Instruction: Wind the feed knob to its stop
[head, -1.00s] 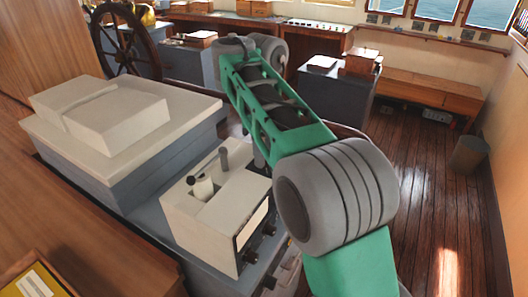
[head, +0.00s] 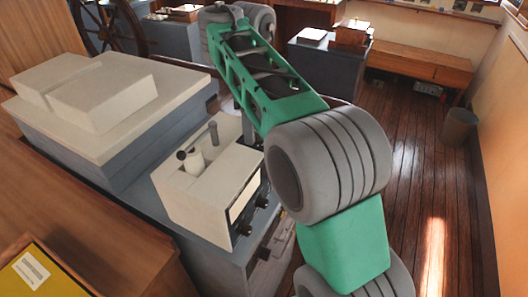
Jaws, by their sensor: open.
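A cream box-shaped instrument (head: 210,200) stands on a blue-grey cabinet (head: 225,265) left of my arm. Its front has a pale panel with dark knobs, one (head: 262,201) farther back and one (head: 245,229) nearer. I cannot tell which is the feed knob or how far it is turned. Two short posts, one pale with a dark tip (head: 193,160) and one grey, stand in the instrument's top recess. My green and grey arm passes just right of the instrument and may cover part of its front. My gripper does not show.
A larger cream-topped console (head: 80,100) stands left of the instrument, near a wooden ship's wheel (head: 105,25). A brown wooden surface with a yellow item (head: 38,275) fills the lower left. A bin (head: 459,127) and bench stand right; the wooden floor (head: 410,200) between is clear.

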